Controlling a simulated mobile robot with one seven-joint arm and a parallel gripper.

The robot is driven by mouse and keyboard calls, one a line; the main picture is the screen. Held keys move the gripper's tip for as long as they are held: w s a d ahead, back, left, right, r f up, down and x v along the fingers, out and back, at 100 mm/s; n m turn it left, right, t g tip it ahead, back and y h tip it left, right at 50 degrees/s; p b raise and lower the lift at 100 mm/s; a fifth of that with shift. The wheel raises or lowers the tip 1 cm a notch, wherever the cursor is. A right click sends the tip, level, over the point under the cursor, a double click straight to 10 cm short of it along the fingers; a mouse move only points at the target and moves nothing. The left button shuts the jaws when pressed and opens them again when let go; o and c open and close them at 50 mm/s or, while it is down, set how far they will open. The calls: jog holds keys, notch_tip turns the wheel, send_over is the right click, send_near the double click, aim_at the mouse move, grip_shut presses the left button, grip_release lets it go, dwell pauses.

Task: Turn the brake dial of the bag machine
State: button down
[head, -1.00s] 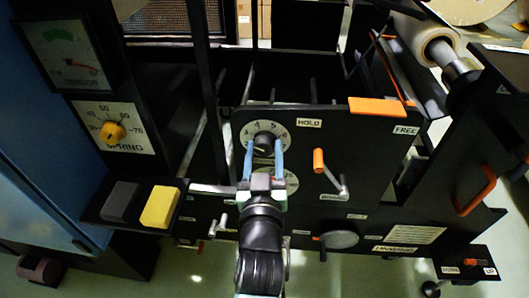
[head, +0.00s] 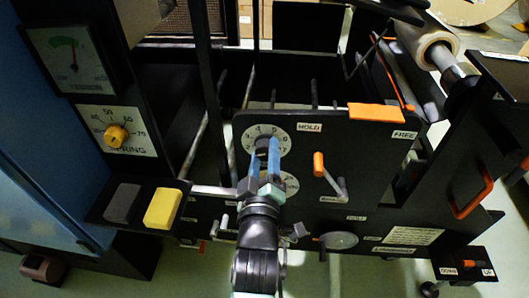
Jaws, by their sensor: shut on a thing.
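The dial has a black knob (head: 264,142) in the middle of a round white scale plate (head: 284,134) with dark numbers, on the machine's black front panel. My gripper (head: 267,146) reaches up to it from below, its two blue fingers shut on the knob from both sides.
A second white dial (head: 291,184) sits close below, partly behind my gripper. An orange-handled crank (head: 326,172) is to the right. A yellow button (head: 163,208) and a dark button (head: 122,202) are at left, under a yellow knob (head: 116,134). An orange flap (head: 376,113) tops the panel.

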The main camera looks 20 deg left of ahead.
dwell(0.3)
jog(key=shift+c, duration=1.5)
grip_release()
jog(key=p+v, duration=0.3)
jog(key=v, duration=1)
jog(key=shift+w+f, duration=0.1)
